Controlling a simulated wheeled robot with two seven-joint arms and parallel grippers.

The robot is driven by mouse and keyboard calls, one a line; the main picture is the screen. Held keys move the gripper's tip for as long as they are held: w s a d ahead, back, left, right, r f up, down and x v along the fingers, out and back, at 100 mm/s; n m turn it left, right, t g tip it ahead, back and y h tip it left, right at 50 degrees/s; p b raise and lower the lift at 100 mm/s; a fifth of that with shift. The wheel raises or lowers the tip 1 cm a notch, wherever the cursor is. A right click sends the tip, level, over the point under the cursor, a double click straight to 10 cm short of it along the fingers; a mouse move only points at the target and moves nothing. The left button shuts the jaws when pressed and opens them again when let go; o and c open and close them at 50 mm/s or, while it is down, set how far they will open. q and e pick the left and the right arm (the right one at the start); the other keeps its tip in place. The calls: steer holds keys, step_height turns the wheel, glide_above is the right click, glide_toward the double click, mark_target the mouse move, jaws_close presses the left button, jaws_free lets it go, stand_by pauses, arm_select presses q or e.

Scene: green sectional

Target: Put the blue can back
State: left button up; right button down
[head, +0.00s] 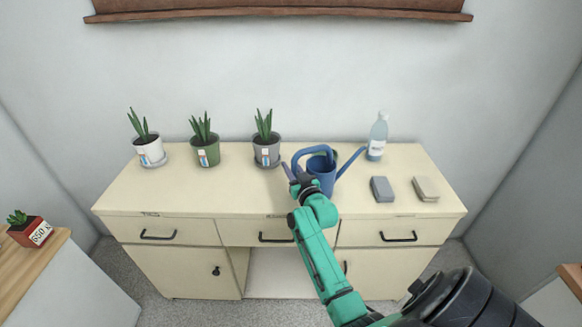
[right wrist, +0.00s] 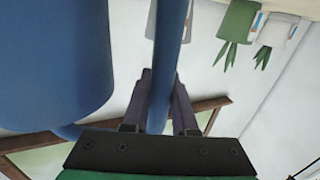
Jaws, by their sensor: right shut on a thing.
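The blue can is a watering can (head: 322,172) with a spout pointing up to the right and a looped handle on the left. It is upright at the cabinet top, right of the middle; I cannot tell whether its base touches the surface. My right gripper (head: 298,180) is at its left side, shut on the handle. In the right wrist view the blue handle (right wrist: 168,50) runs between the two fingers (right wrist: 160,108), and the blue body (right wrist: 55,65) fills the left. My left gripper is not in view.
On the cream cabinet (head: 190,197), three potted plants (head: 207,152) stand at the back left. A spray bottle (head: 377,138) stands behind right of the can. The front left of the top is clear.

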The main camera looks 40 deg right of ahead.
steer(key=c, duration=0.7)
jaws_free()
steer(key=shift+r, duration=0.1)
